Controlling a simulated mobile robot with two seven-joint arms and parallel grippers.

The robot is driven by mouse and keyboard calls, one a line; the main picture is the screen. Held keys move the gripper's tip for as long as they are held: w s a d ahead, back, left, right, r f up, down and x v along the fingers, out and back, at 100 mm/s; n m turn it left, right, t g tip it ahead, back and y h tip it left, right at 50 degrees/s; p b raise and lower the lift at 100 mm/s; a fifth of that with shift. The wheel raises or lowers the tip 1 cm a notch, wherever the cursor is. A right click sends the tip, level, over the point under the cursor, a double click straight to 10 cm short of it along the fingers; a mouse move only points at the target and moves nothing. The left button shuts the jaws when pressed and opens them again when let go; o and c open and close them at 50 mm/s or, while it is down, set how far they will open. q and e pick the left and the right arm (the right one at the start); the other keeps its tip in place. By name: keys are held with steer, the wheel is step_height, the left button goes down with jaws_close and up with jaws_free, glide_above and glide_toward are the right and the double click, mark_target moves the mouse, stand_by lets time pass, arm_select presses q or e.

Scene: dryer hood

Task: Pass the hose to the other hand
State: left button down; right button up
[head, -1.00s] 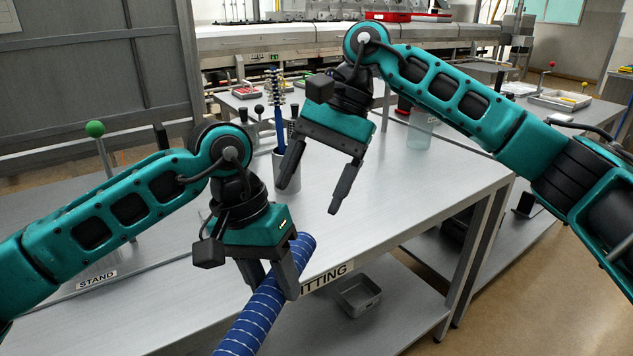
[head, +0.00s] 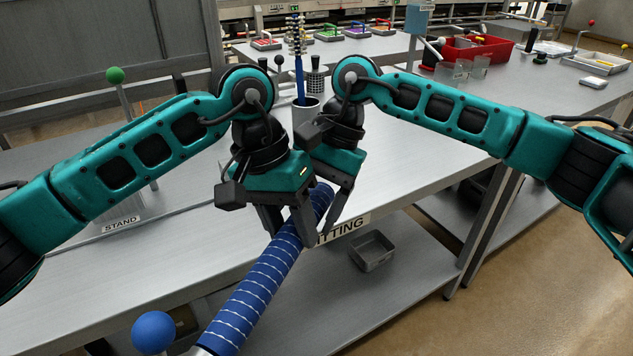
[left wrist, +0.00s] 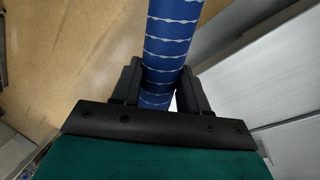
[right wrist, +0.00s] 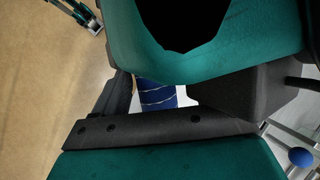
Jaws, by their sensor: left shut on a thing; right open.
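The blue hose (head: 255,295) with white stitched rings runs from the lower left up to my grippers, at the table's front edge. My left gripper (head: 290,228) is shut on the hose below its upper end; the left wrist view shows the hose (left wrist: 168,45) between its fingers (left wrist: 160,88). My right gripper (head: 334,215) is open, right beside the left one, with its fingers around or close to the hose's upper end. In the right wrist view the hose (right wrist: 157,95) shows between the fingers, partly hidden by my left gripper. I cannot tell whether they touch it.
A grey holder (head: 306,115) with a blue-handled brush stands behind the grippers. A green-knobbed stand (head: 115,76) is at the left. A blue ball knob (head: 154,332) is at the lower left. A metal tray (head: 372,251) lies on the lower shelf. The table right of the grippers is clear.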

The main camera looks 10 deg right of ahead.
steer(key=shift+f, duration=0.2)
arm_select(q)
steer(key=shift+s+d, duration=0.15)
arm_select(e)
steer(key=shift+a+r, duration=0.15)
steer(key=c, duration=1.4)
arm_select(q)
steer(key=shift+c, duration=2.4)
jaws_free()
